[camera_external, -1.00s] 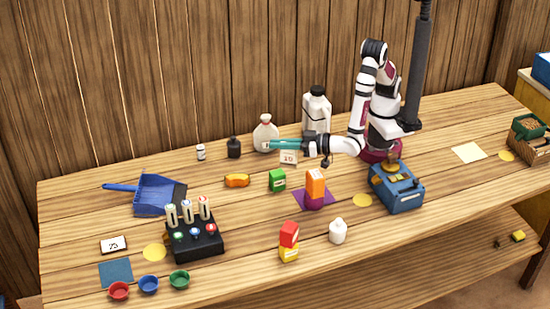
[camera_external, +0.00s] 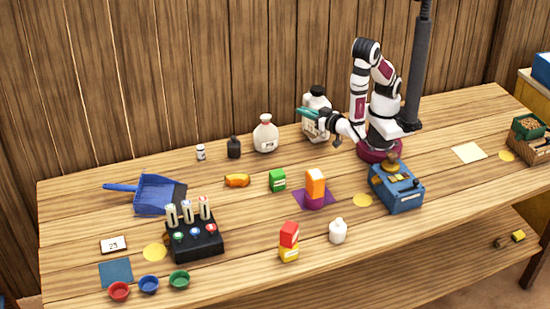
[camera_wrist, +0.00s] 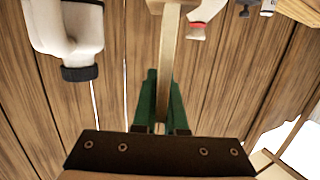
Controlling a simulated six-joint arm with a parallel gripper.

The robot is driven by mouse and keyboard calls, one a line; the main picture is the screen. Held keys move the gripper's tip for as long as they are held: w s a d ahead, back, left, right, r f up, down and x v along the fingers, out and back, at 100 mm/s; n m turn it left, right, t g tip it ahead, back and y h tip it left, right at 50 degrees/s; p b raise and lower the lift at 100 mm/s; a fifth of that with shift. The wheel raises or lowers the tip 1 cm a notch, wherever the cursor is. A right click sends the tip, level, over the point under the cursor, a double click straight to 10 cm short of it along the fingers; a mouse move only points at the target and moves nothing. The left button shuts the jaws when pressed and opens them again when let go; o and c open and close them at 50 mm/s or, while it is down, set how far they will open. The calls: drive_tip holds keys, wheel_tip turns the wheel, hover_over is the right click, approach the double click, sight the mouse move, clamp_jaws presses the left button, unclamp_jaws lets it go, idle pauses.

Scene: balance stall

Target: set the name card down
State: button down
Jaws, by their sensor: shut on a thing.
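My gripper (camera_external: 304,111) is raised in front of the white jug at the back of the table, its teal fingers pointing left. In the wrist view its green fingers (camera_wrist: 161,88) are shut on a thin, pale tan slab (camera_wrist: 166,50), which looks like the name card seen nearly edge-on. Its face and writing are hidden there. In the external view I cannot separate the held card from the white jug behind it. Another white card (camera_external: 113,244), with dark figures, lies at the left of the table.

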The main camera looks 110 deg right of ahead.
wheel_tip(320, 180, down, 11)
drive_tip(key=shift+r, duration=0.15)
drive_tip(key=c, duration=1)
unclamp_jaws()
drive_tip(key=shift+a+r, duration=0.1)
drive_tip(key=shift+a, duration=0.1)
drive_tip(key=v, duration=1.1)
drive_tip(key=shift+s+a, duration=0.1)
drive_tip(key=shift+a, duration=0.2)
